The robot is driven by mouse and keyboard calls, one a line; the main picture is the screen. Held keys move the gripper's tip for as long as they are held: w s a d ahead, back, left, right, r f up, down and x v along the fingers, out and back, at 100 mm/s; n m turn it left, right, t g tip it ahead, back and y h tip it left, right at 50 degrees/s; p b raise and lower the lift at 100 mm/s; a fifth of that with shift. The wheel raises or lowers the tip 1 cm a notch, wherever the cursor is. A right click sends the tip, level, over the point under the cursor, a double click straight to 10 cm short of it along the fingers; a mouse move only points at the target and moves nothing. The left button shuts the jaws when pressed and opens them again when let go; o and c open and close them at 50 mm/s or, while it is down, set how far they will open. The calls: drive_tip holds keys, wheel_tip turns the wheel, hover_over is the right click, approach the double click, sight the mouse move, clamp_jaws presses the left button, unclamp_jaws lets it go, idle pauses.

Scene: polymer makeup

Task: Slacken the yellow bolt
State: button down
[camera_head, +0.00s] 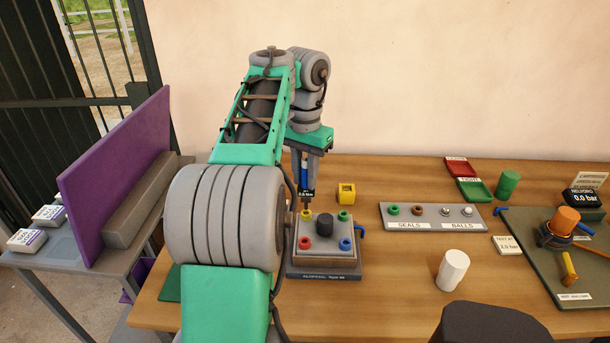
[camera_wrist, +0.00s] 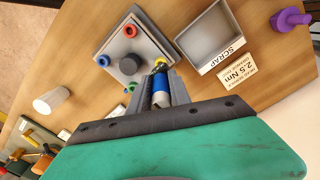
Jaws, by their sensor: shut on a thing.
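The yellow bolt (camera_head: 306,215) sits at the far left corner of a grey square block (camera_head: 325,256). The same block carries red, blue and green bolts and a dark round knob (camera_head: 325,225) in its middle. My gripper (camera_head: 304,160) is shut on a blue driver (camera_head: 304,176) that points down over the yellow bolt. In the wrist view the blue driver (camera_wrist: 160,84) lies between the jaws (camera_wrist: 161,92). Its lower end meets the yellow bolt (camera_wrist: 160,62) or covers part of it; I cannot tell whether it is seated.
A yellow holder (camera_head: 346,194) stands behind the block. A seals and balls tray (camera_head: 435,218), a white cylinder (camera_head: 452,270) and a green board (camera_head: 520,265) are to the right. In the wrist view a scrap bin (camera_wrist: 215,38) and a purple object (camera_wrist: 288,21) are near.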

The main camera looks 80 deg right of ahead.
sight(305, 160)
drive_tip(key=shift+f+b, duration=1.15)
drive_tip(key=c, duration=1.1)
unclamp_jaws()
drive_tip(key=shift+r, duration=0.15)
wheel_tip(305, 160, up, 8)
drive_tip(key=p, duration=0.7)
drive_tip(key=shift+f, duration=0.2)
